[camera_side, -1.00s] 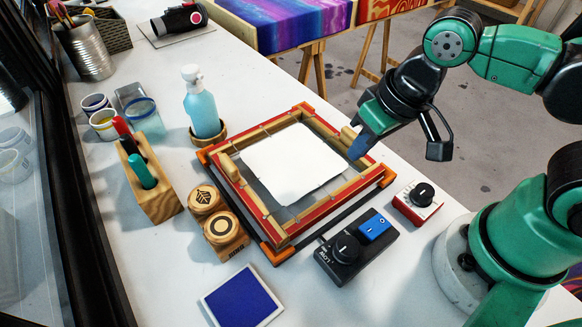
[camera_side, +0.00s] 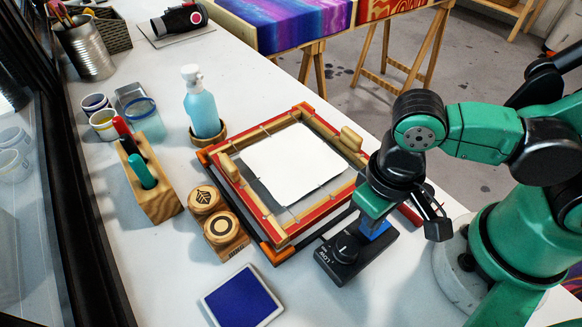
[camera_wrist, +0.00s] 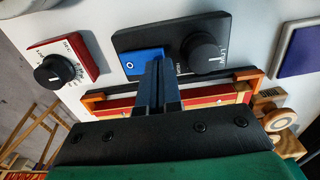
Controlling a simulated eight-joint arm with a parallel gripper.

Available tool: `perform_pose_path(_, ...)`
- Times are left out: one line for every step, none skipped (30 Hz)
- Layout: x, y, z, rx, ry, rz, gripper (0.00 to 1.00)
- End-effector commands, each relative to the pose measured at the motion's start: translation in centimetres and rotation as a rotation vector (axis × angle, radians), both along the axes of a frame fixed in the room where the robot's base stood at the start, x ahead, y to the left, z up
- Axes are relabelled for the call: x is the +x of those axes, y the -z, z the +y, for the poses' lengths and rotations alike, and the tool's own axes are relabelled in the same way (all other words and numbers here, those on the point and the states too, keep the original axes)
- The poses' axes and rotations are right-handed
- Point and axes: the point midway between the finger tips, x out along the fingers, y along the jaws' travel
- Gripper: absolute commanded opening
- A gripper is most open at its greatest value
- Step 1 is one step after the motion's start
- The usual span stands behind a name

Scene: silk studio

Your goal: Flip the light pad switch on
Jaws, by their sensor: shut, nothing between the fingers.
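The black control box (camera_side: 335,266) with a round knob and a blue rocker switch (camera_side: 384,231) lies on the table in front of the framed work. In the wrist view the blue switch (camera_wrist: 139,63) shows a white ring mark at its left end. My gripper (camera_side: 370,228) is shut and empty, pointing down over the switch. In the wrist view its fingertips (camera_wrist: 159,62) cover the switch's right end; I cannot tell whether they touch it. The red wooden frame (camera_side: 222,175), with white cloth (camera_side: 290,165) stretched inside, lies over a dark pad edge (camera_side: 312,237).
A red box with a dial (camera_wrist: 62,68) stands close to the control box, mostly hidden behind my gripper in the side view. A blue ink pad (camera_side: 242,297), wooden stamps (camera_side: 224,232), a pen block (camera_side: 154,192) and a spray bottle (camera_side: 203,105) stand on the left.

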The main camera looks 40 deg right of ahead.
Motion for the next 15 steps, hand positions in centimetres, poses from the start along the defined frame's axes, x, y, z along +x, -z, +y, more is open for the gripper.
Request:
perform_pose_path(0.01,0.02,0.00,0.000,0.000,0.000,0.00)
perform_pose_path(0.01,0.03,0.00,0.000,0.000,0.000,0.00)
perform_pose_path(0.00,0.02,0.00,0.000,0.000,0.000,0.00)
perform_pose_path(0.00,0.02,0.00,0.000,0.000,0.000,0.00)
perform_pose_path(0.00,0.02,0.00,0.000,0.000,0.000,0.00)
perform_pose_path(0.00,0.02,0.00,0.000,0.000,0.000,0.00)
perform_pose_path(0.00,0.02,0.00,0.000,0.000,0.000,0.00)
perform_pose_path(0.01,0.02,0.00,0.000,0.000,0.000,0.00)
perform_pose_path(0.01,0.04,0.00,0.000,0.000,0.000,0.00)
perform_pose_path(0.01,0.07,0.00,0.000,0.000,0.000,0.00)
perform_pose_path(0.01,0.11,0.01,0.000,0.000,0.000,0.00)
perform_pose_path(0.01,0.19,0.01,0.000,0.000,0.000,0.00)
perform_pose_path(0.02,0.25,0.01,0.000,0.000,0.000,0.00)
perform_pose_path(0.04,0.31,0.02,0.000,0.000,0.000,0.00)
perform_pose_path(0.04,0.39,0.03,0.000,0.000,0.000,0.00)
